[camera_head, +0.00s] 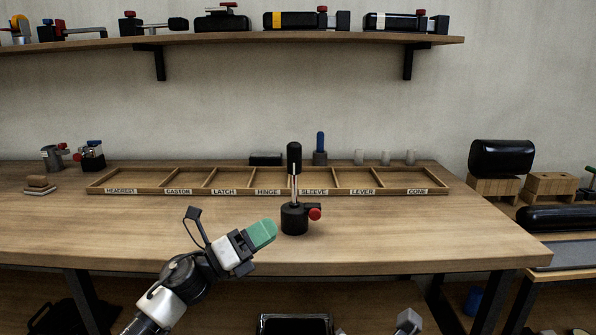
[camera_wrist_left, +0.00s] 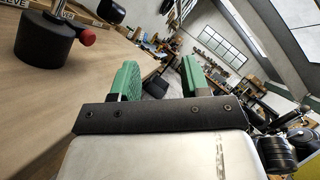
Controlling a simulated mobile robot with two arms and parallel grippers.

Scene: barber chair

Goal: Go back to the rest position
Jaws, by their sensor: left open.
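My left gripper (camera_head: 262,233) is in front of the bench's front edge, with its green fingertips just left of a black lever device. In the left wrist view its two green fingers (camera_wrist_left: 158,82) stand apart with nothing between them. The lever device (camera_head: 295,218) stands upright on the bench, with a round black base, a metal rod, a black grip and a red knob. In the left wrist view its base (camera_wrist_left: 43,42) and red knob show at the upper left, apart from the fingers.
A labelled wooden tray (camera_head: 235,190) with several empty compartments lies along the back of the bench (camera_head: 400,240). Small parts stand at the back left, and grey cylinders (camera_head: 385,158) behind the tray. A black cushion (camera_head: 501,158) rests on wooden blocks at right. The bench front is mostly clear.

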